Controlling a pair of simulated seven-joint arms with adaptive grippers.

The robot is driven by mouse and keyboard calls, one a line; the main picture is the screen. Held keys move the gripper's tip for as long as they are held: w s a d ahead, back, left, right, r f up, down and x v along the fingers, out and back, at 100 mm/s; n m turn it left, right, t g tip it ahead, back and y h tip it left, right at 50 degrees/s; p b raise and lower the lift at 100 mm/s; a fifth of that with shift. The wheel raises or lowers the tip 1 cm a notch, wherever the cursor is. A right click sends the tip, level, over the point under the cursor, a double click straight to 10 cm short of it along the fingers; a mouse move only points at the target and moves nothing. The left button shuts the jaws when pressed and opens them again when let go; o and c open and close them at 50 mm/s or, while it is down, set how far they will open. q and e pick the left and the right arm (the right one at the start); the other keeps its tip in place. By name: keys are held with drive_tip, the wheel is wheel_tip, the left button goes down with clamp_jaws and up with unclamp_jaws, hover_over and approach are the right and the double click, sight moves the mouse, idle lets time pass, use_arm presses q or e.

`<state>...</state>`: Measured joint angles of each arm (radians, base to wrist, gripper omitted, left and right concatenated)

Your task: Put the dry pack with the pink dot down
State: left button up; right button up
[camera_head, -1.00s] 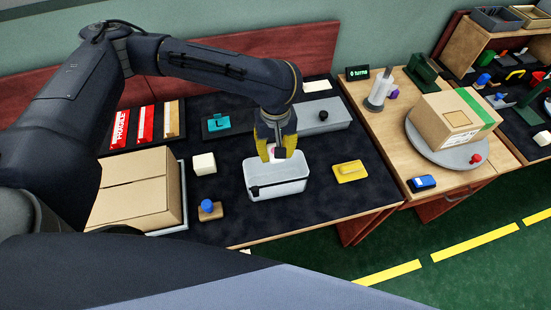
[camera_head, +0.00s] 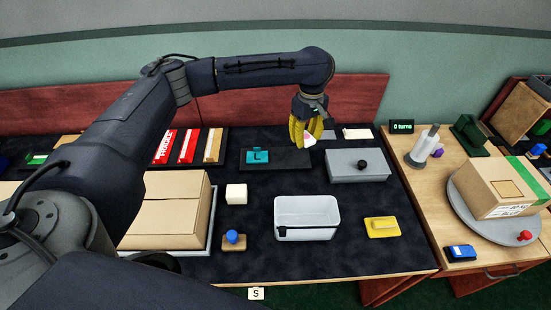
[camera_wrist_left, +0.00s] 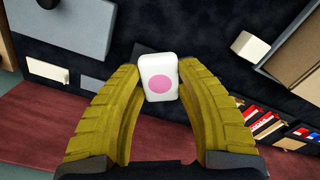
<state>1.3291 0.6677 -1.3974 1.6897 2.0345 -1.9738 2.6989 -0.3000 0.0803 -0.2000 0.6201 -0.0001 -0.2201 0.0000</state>
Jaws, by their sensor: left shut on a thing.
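My left gripper (camera_head: 308,132) has yellow fingers and is shut on the dry pack (camera_wrist_left: 160,78), a small white block with a pink dot on its face. In the head view the dry pack (camera_head: 309,141) shows only partly between the fingers. It is held above the back of the dark bench mat, near a flat black tray (camera_head: 285,161) and left of the grey lidded box (camera_head: 345,165). The open white bin (camera_head: 307,206) stands in front, and I see nothing in it. My right gripper is not in view.
A teal block (camera_head: 257,157) sits at the left of the black tray. A cardboard box (camera_head: 165,215), a white cube (camera_head: 236,194), a blue-knobbed block (camera_head: 233,241) and a yellow block (camera_head: 382,227) stand around the bin. Bare mat lies between bin and tray.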

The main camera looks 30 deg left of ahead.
sight(282, 157)
use_arm(q)
drive_tip(key=w+a+n, duration=0.3)
drive_tip(key=w+a, duration=0.3)
drive_tip(key=a, duration=0.4)
drive_tip(key=f, duration=1.9)
drive_tip(key=shift+a, duration=0.35)
drive_tip(key=shift+f, duration=0.15)
drive_tip(key=o, duration=0.9)
drive_tip(key=shift+r, duration=0.2)
wheel_tip(282, 157, up, 12)
